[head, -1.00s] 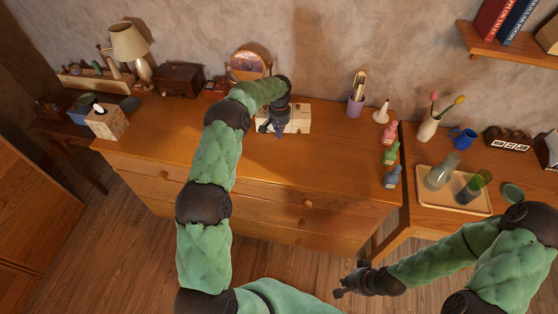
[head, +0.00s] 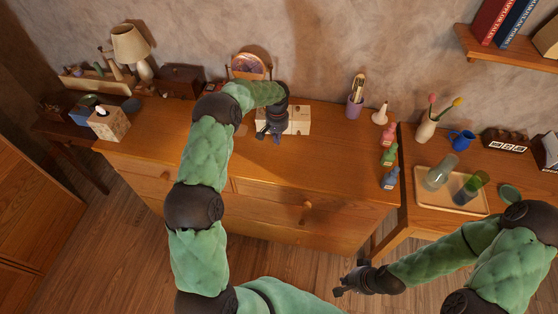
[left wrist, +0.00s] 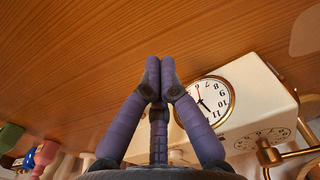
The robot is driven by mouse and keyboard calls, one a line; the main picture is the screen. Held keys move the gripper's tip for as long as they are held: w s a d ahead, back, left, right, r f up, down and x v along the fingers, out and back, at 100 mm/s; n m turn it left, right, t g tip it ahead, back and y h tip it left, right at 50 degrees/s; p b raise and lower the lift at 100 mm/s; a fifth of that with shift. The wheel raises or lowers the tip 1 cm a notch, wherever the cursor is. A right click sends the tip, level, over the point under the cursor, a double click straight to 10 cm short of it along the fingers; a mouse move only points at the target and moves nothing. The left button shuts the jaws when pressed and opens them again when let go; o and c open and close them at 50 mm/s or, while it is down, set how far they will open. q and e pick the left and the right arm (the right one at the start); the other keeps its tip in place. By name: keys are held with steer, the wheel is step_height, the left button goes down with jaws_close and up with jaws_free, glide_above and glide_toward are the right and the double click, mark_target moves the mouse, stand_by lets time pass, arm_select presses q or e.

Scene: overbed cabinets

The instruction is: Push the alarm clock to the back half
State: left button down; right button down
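The alarm clock (head: 298,121) is a cream box on the wooden dresser top (head: 330,160), towards the middle of its depth. In the left wrist view its white dial (left wrist: 215,98) and cream body (left wrist: 255,88) show to the right of the fingers. My left gripper (head: 268,133) is at the clock's front left, low over the dresser; its two fingertips (left wrist: 160,65) are together with nothing visible between them. Contact with the clock cannot be told. My arm hides part of the clock's left side. My right gripper (head: 342,288) hangs away from the dresser, over the floor; its finger opening is unclear.
A round framed item (head: 248,66) stands by the wall behind my left arm. A purple pen cup (head: 354,109), a white bell-shaped item (head: 380,116) and small bottles (head: 388,156) stand to the right. A dark wooden box (head: 182,81) and lamp (head: 130,45) stand left.

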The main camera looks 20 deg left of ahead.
arm_select(q)
steer(key=shift+s+d+r+p, duration=0.15)
steer(key=shift+s+r+p, duration=0.45)
steer(key=shift+r, duration=0.25)
steer(key=shift+s+d+r+p, duration=0.15)
steer(key=shift+s+r+p, duration=0.25)
steer(key=shift+s+r, duration=0.4)
steer(key=shift+w, duration=0.1)
